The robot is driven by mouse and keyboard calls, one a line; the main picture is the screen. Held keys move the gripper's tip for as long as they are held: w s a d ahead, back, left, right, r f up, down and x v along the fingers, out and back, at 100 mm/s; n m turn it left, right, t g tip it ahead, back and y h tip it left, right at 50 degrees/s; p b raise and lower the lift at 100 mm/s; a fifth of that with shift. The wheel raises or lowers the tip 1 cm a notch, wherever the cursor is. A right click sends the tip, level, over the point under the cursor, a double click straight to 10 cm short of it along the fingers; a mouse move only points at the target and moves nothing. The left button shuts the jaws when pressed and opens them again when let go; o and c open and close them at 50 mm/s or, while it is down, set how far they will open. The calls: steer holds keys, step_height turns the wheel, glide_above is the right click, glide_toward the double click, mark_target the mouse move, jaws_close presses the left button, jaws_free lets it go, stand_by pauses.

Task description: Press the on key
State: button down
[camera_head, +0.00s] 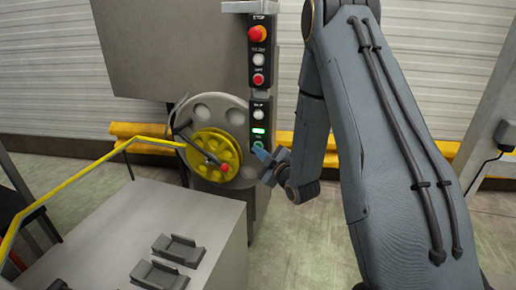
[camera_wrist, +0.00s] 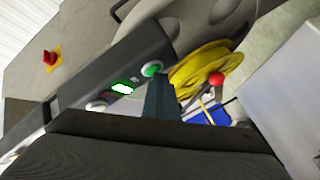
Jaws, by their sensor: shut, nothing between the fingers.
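The dark control panel (camera_head: 262,95) stands upright at the middle of the head view. Its lowest key is a round green key (camera_head: 257,146), under a lit green indicator (camera_head: 258,131); I take it as the on key, though its label is too small to read. The green key (camera_wrist: 152,69) and lit indicator (camera_wrist: 122,88) also show in the wrist view. My gripper (camera_head: 262,154) is shut and empty, its tips right by the green key and partly covering it in the head view. In the wrist view the fingers (camera_wrist: 160,98) end just below the key; I cannot tell whether they touch it.
Above the green key are a white key (camera_head: 258,114), a red key (camera_head: 258,79) and a red stop button (camera_head: 257,34). Left of the panel is a yellow reel (camera_head: 213,152) with a red-knobbed lever. A grey cabinet (camera_head: 185,215) with black brackets stands in front.

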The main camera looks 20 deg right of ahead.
stand_by(0.3)
steer(key=shift+s+a, duration=0.45)
steer(key=shift+s, duration=0.25)
steer(key=shift+s+a+p, duration=0.2)
steer(key=shift+s+a, duration=0.5)
steer(key=shift+s, duration=0.35)
steer(key=shift+s+a+p, duration=0.15)
steer(key=shift+s+a, duration=0.55)
steer(key=shift+s, duration=0.35)
